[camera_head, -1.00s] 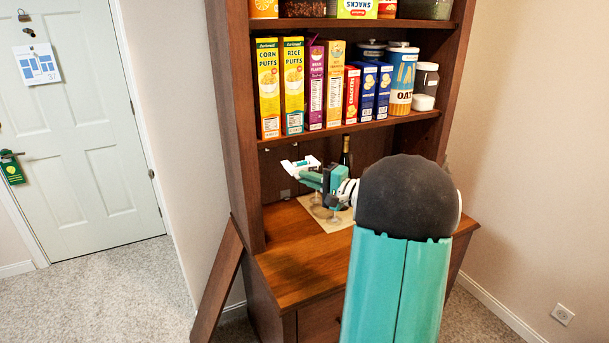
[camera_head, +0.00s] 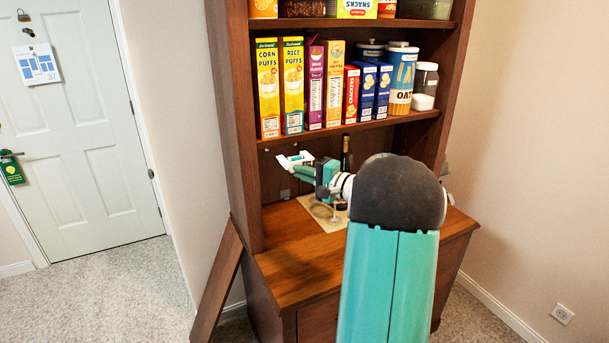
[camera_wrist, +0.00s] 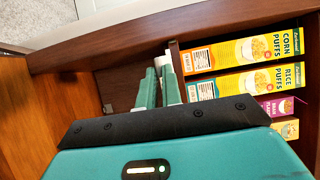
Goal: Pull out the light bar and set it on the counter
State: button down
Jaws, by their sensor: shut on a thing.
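My gripper (camera_head: 297,162) is in the hutch's open bay, above the counter (camera_head: 305,265) and below the cereal shelf. Its green fingers with pale tips (camera_wrist: 161,72) point toward the shelf underside in the wrist view. The fingers are shut on a small pale piece, which seems to be the light bar. Only a little of it shows, and its outline blends with the white fingertips. I cannot tell whether it still touches the shelf.
The shelf (camera_head: 345,130) above holds a corn puffs box (camera_head: 268,88), a rice puffs box (camera_head: 292,86) and several other packages. A dark bottle (camera_head: 346,152) stands behind my arm. A beige mat (camera_head: 318,212) lies on the counter; the front left counter is clear.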

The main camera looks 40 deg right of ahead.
aim_at(297, 162)
jog(key=shift+w+d, duration=0.25)
jog(key=shift+w, duration=0.55)
jog(key=shift+w+d, duration=0.2)
jog(key=shift+w, duration=0.55)
